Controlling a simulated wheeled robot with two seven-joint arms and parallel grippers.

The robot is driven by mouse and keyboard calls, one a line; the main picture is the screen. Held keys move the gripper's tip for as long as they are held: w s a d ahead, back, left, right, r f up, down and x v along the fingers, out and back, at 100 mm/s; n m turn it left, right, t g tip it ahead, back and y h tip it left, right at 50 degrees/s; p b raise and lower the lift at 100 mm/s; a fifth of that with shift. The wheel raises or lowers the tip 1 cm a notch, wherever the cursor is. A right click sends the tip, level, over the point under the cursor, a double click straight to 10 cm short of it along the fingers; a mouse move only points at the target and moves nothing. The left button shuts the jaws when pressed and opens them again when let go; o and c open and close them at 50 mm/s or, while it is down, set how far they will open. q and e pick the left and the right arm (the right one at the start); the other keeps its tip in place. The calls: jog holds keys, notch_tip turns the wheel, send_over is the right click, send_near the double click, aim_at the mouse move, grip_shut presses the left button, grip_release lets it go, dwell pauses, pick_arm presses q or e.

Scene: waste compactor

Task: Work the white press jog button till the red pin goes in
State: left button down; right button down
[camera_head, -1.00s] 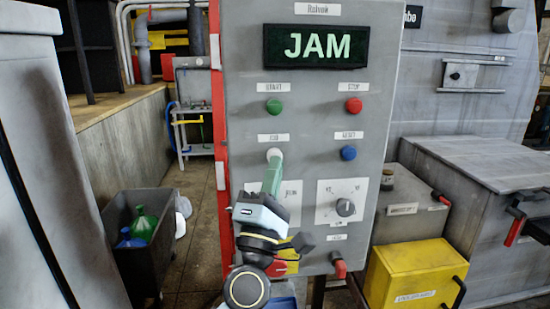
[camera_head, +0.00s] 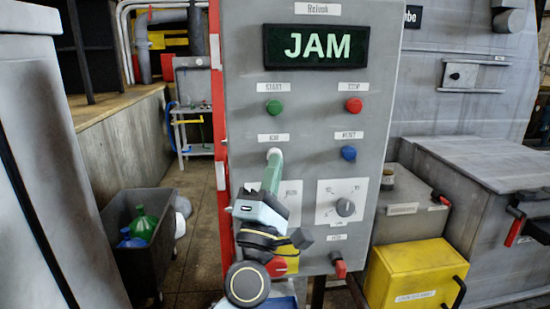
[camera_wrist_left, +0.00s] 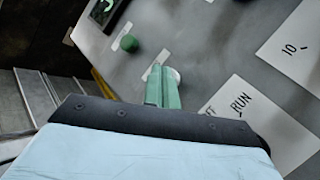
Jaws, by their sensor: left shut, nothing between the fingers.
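The white jog button (camera_head: 273,153) is on the grey control panel (camera_head: 312,115), below the green button and under a small label. My left gripper (camera_head: 273,164) is shut and empty, with its green fingertips at the white button and covering part of it. The left wrist view shows the shut fingers (camera_wrist_left: 164,90) in front of the white button (camera_wrist_left: 176,75); I cannot tell whether they press it. The panel's display (camera_head: 316,47) reads JAM. I cannot make out the red pin for certain. My right gripper is not in view.
A green button (camera_head: 273,107), a red button (camera_head: 354,105) and a blue button (camera_head: 348,153) sit near the white one. A dial (camera_head: 345,207) is at lower right, with a red-tipped part (camera_head: 340,267) below. A yellow box (camera_head: 410,272) stands right of the panel.

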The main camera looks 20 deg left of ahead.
pick_arm(q)
jog(key=shift+w+a, duration=0.2)
jog(key=shift+w, duration=0.2)
dwell(2.3)
dwell(0.4)
jog(key=shift+s+d, duration=0.45)
jog(key=shift+s, duration=0.35)
jog(key=s, duration=0.1)
jog(key=s+d, duration=0.1)
jog(key=s, duration=0.1)
jog(key=s+d+p, duration=0.1)
jog(key=shift+s+d, duration=0.15)
jog(key=shift+d, duration=0.1)
